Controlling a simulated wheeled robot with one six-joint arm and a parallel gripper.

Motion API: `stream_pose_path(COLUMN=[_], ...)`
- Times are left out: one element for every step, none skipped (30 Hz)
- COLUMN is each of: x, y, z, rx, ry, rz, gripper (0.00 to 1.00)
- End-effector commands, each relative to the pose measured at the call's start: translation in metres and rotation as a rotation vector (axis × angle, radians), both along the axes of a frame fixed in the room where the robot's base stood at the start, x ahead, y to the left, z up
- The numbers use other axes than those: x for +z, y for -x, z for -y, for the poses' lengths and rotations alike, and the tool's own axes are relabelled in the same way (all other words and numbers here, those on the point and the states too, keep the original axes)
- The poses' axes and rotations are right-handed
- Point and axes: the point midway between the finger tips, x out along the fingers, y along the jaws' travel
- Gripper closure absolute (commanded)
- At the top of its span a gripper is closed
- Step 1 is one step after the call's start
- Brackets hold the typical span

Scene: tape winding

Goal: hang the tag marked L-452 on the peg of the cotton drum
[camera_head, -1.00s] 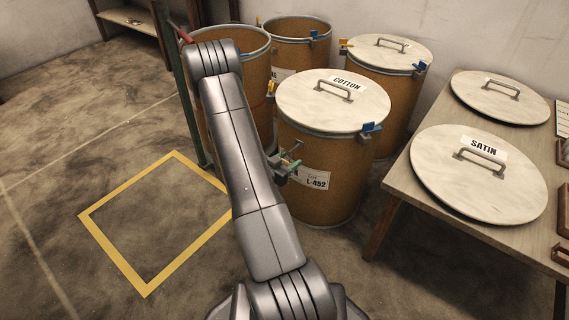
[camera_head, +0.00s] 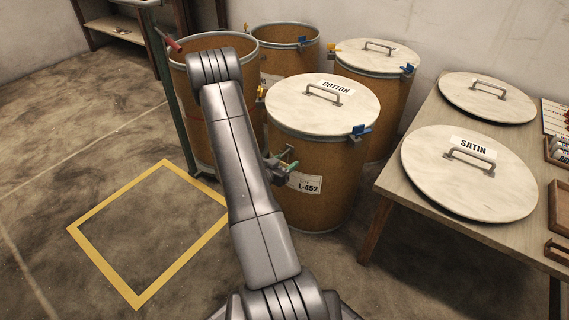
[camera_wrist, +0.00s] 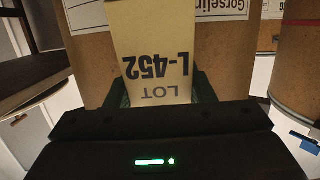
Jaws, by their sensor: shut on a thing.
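My gripper (camera_head: 289,160) is beside the left front of the cotton drum (camera_head: 340,175), below its rim. Its green fingers are shut on a tan tag marked LOT L-452 (camera_wrist: 155,70), which reads upside down in the wrist view.
An open drum (camera_head: 199,110) stands behind my arm, with other drums at the back. A table (camera_head: 408,180) at right carries a lid marked SATIN (camera_head: 470,185). A green post (camera_head: 165,90) rises at left. A yellow floor square (camera_head: 90,252) is empty.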

Motion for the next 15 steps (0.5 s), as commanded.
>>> stream_pose_path(x=[0.0003, 0.0003, 0.0003, 0.0003, 0.0002, 0.0002, 0.0002, 0.0002, 0.0002, 0.0002, 0.0002, 0.0002, 0.0002, 0.0002, 0.0001], y=[-0.0001, -0.0001, -0.0001, -0.0001, 0.0000, 0.0000, 0.0000, 0.0000, 0.0000, 0.0000, 0.0000, 0.0000, 0.0000, 0.0000, 0.0001], z=[0.0000, 0.0000, 0.0000, 0.0000, 0.0000, 0.0000, 0.0000, 0.0000, 0.0000, 0.0000, 0.0000, 0.0000, 0.0000, 0.0000, 0.0000], rx=[0.000, 0.000, 0.000, 0.000, 0.000, 0.000, 0.000, 0.000, 0.000, 0.000, 0.000, 0.000, 0.000, 0.000, 0.000], ry=[0.000, 0.000, 0.000, 0.000, 0.000, 0.000, 0.000, 0.000, 0.000, 0.000, 0.000, 0.000, 0.000, 0.000, 0.000], rz=[0.000, 0.000, 0.000, 0.000, 0.000, 0.000, 0.000, 0.000, 0.000, 0.000, 0.000, 0.000, 0.000, 0.000, 0.000], gripper=[0.72, 0.72, 0.72, 0.72, 0.72, 0.72, 0.72, 0.72, 0.72, 0.72, 0.72, 0.72, 0.47, 0.41, 0.34])
